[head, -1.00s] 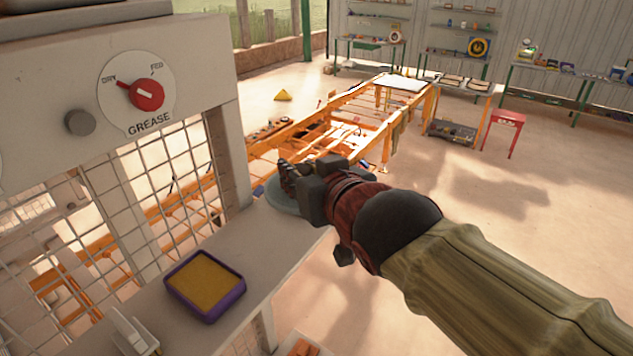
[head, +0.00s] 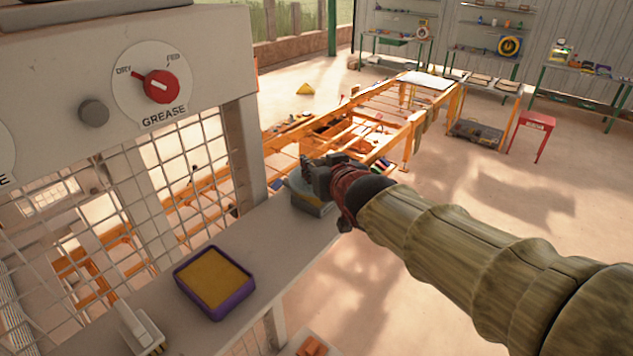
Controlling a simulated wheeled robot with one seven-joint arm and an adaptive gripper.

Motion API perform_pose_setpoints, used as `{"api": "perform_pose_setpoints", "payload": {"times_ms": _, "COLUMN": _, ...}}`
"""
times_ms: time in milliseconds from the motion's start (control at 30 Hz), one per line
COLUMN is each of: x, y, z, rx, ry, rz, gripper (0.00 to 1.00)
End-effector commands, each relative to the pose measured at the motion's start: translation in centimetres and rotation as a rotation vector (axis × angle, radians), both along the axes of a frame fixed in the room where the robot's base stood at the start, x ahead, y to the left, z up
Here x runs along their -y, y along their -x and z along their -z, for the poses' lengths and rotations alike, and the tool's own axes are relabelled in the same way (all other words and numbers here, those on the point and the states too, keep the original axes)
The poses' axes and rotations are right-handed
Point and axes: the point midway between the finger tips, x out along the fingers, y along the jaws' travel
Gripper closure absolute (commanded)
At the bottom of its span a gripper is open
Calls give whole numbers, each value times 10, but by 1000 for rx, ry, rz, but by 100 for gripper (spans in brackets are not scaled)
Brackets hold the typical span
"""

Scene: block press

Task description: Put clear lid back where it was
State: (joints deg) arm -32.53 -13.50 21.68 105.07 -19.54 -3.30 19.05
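A greyish round tub-like object (head: 316,208) stands at the far right end of the grey shelf (head: 262,243). A pale, flat rim shows at its top left, which may be the clear lid; I cannot tell lid and container apart. My gripper (head: 310,172) is right above this object, reaching in from the right with its dark fingers pointing left. The fingers overlap the object's top, and I cannot see whether they touch or grip it. The finger gap is hidden at this angle.
A purple tray with a yellow-brown pad (head: 214,280) sits nearer on the shelf, with a small white holder (head: 140,330) below it. A wire mesh (head: 150,190) and the panel with a red GREASE knob (head: 160,86) bound the left. Open floor lies right.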

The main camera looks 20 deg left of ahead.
Motion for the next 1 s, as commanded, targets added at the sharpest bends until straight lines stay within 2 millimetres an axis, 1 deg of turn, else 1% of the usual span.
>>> {"api": "perform_pose_setpoints", "payload": {"times_ms": 100, "x": -2, "y": -5, "z": 5, "rx": 1, "ry": -3, "rz": 1, "gripper": 100}}
{"api": "perform_pose_setpoints", "payload": {"times_ms": 200, "x": -4, "y": -11, "z": 18, "rx": 0, "ry": -1, "rz": 0, "gripper": 100}}
{"api": "perform_pose_setpoints", "payload": {"times_ms": 300, "x": -4, "y": -10, "z": 33, "rx": 0, "ry": -3, "rz": 0, "gripper": 100}}
{"api": "perform_pose_setpoints", "payload": {"times_ms": 367, "x": -4, "y": -10, "z": 39, "rx": 1, "ry": -2, "rz": 0, "gripper": 100}}
{"api": "perform_pose_setpoints", "payload": {"times_ms": 700, "x": -4, "y": -10, "z": 41, "rx": 2, "ry": -2, "rz": 0, "gripper": 100}}
{"api": "perform_pose_setpoints", "payload": {"times_ms": 833, "x": -4, "y": -10, "z": 45, "rx": 2, "ry": -2, "rz": 0, "gripper": 100}}
{"api": "perform_pose_setpoints", "payload": {"times_ms": 867, "x": -4, "y": -10, "z": 45, "rx": 1, "ry": -2, "rz": 0, "gripper": 72}}
{"api": "perform_pose_setpoints", "payload": {"times_ms": 1000, "x": -4, "y": -10, "z": 44, "rx": 0, "ry": -1, "rz": 0, "gripper": 64}}
